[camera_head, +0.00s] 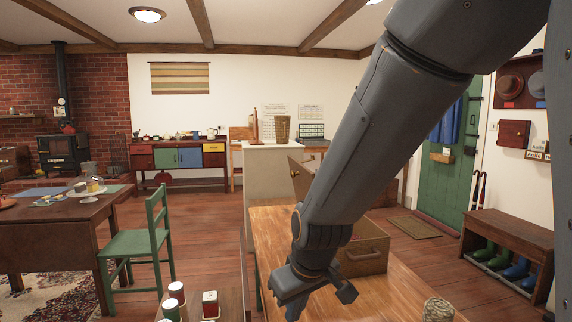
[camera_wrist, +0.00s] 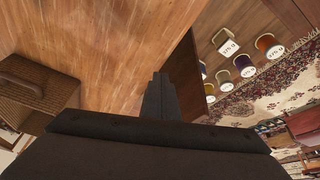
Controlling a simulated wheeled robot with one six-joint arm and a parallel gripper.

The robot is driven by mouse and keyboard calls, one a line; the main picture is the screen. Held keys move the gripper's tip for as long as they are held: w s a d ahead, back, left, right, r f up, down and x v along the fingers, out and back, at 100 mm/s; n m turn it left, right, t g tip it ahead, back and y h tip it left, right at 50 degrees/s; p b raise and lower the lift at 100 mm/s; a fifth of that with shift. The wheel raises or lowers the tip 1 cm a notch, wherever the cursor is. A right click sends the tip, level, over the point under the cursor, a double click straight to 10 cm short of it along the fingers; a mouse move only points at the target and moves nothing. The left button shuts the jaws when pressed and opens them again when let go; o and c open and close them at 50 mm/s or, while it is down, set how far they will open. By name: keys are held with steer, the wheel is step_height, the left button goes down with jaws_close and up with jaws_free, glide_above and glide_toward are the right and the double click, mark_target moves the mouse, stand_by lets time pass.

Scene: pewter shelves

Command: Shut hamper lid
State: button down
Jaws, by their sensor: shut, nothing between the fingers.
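The hamper (camera_head: 368,258) is a brown woven box with a handle on its front, standing on the wooden table. It also shows at the left edge of the wrist view (camera_wrist: 28,105). A tan panel, apparently its lid (camera_head: 297,182), stands raised and tilted behind my arm, so the hamper looks open. My arm hides much of the hamper and the join to the lid. My gripper (camera_wrist: 158,78) is shut and empty over the table, to the left of the hamper's front in the head view and apart from it.
The wooden table (camera_head: 268,228) is mostly bare, with a woven roll (camera_head: 438,309) at its near right. Several labelled jars (camera_wrist: 243,66) stand on a lower surface beside it. A green chair (camera_head: 143,245) stands to the left. A bench with boots (camera_head: 508,243) is at right.

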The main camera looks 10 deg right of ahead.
steer(key=w+a+r+n+t+h+p, duration=0.15)
steer(key=w+r+n+t, duration=0.25)
steer(key=w, duration=0.9)
steer(key=w+r+n+t+y+p, duration=0.1)
steer(key=w+r+n+t+p, duration=0.3)
steer(key=w, duration=0.8)
steer(key=w+d+r+n+t+h+p, duration=0.1)
steer(key=w+d+r+t, duration=0.1)
steer(key=w, duration=0.4)
steer(key=w+d+r+n+t+h+p, duration=0.2)
steer(key=w+d+r, duration=0.2)
steer(key=w, duration=0.3)
steer(key=w+d+r+n+t+h+p, duration=0.1)
steer(key=w+d+r+n+h+p, duration=0.1)
steer(key=w, duration=0.5)
steer(key=shift+w+d+r+t, duration=0.15)
steer(key=shift+d+r+t, duration=0.3)
steer(key=shift+d, duration=0.15)
steer(key=shift+d, duration=0.15)
